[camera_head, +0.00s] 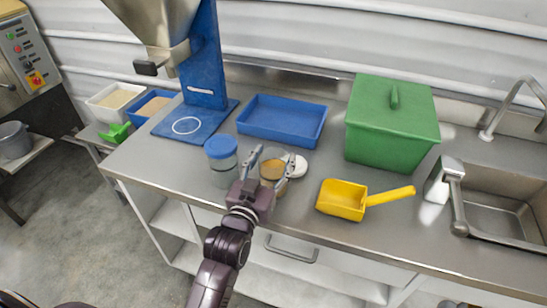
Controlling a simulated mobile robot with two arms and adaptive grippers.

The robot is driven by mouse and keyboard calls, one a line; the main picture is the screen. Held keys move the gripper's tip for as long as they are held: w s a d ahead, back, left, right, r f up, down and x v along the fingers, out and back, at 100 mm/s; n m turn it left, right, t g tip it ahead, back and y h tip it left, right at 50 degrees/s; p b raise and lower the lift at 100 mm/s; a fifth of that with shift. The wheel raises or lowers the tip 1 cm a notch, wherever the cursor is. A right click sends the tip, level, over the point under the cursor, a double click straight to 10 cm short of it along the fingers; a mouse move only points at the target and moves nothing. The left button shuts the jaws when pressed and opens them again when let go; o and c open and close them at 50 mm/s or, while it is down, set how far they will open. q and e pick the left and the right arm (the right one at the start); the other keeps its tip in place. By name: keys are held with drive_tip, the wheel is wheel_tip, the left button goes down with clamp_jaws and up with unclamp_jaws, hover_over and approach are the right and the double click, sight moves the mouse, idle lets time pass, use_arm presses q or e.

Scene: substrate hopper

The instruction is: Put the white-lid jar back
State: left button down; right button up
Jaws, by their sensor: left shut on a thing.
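The jar (272,167) is clear with tan contents and stands near the front of the steel counter, left of the yellow scoop. A round white lid (299,167) shows at its right side; I cannot tell whether it is on the jar or lies beside it. My left gripper (265,168) reaches in from the front and is shut on the jar, one finger at its left side and the other at its right. The fingers hide part of the jar, and I cannot tell whether its base touches the counter. My right gripper is not in view.
A blue-lid jar (221,165) stands close on the left. A blue tray (283,121) is behind, a green box (391,128) back right, and a yellow scoop (345,200) right. The hopper (168,38) stands back left; the sink (500,207) is far right.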

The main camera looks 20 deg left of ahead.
use_arm(q)
drive_tip(key=c, duration=0.8)
unclamp_jaws()
drive_tip(key=shift+s+a+r+b, duration=0.1)
drive_tip(key=shift+s+b, duration=0.25)
drive_tip(key=shift+s, duration=2.7)
drive_tip(key=shift+s+a+b, duration=0.1)
drive_tip(key=shift+s+b, duration=0.25)
drive_tip(key=shift+s, duration=2.65)
